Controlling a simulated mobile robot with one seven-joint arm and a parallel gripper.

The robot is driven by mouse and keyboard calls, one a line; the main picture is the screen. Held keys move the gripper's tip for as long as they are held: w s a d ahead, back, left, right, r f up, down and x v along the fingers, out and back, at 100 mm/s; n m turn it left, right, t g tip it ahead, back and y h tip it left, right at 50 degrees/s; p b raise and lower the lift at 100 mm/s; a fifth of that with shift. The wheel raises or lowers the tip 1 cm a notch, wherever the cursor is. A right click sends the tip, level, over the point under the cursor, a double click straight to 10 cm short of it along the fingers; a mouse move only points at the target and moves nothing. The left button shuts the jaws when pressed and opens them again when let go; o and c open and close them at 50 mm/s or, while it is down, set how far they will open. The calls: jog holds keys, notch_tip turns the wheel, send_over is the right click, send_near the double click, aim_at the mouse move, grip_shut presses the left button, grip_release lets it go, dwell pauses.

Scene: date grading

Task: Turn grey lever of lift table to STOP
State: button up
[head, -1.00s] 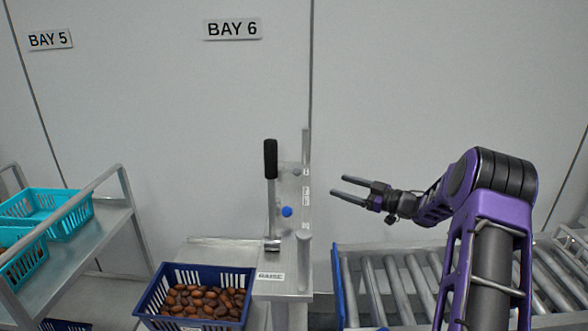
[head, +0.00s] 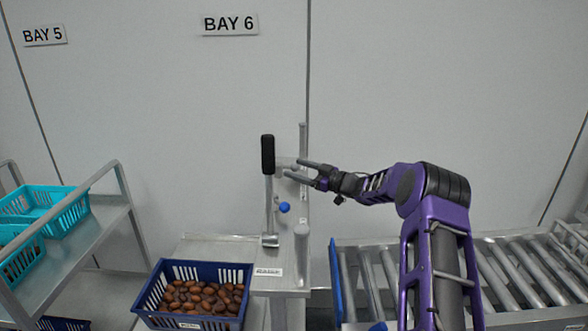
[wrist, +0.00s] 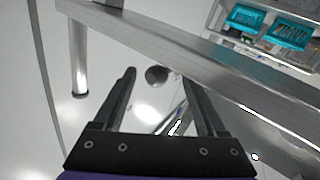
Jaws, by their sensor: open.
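The lift table's lever stands upright on the pedestal (head: 282,262), with a grey shaft (head: 269,205) and a black grip (head: 268,155). A RAISE label (head: 268,272) is on the pedestal's front near the lever's foot; I can read no STOP mark. My gripper (head: 291,170) is open and empty, just right of the grip in the head view. Whether it touches anything there I cannot tell. In the wrist view, a dark round end (wrist: 157,75) shows between the open fingers; I cannot tell which part it is.
A blue knob (head: 284,208) and a grey post (head: 302,245) stand close to the lever. A blue crate of dates (head: 247,278) sits left of the pedestal, a roller conveyor (head: 520,282) lies right. Teal crates (head: 70,218) stand on a trolley at left.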

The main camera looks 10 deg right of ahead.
jog(key=shift+x, duration=0.9)
jog(key=shift+c, duration=0.3)
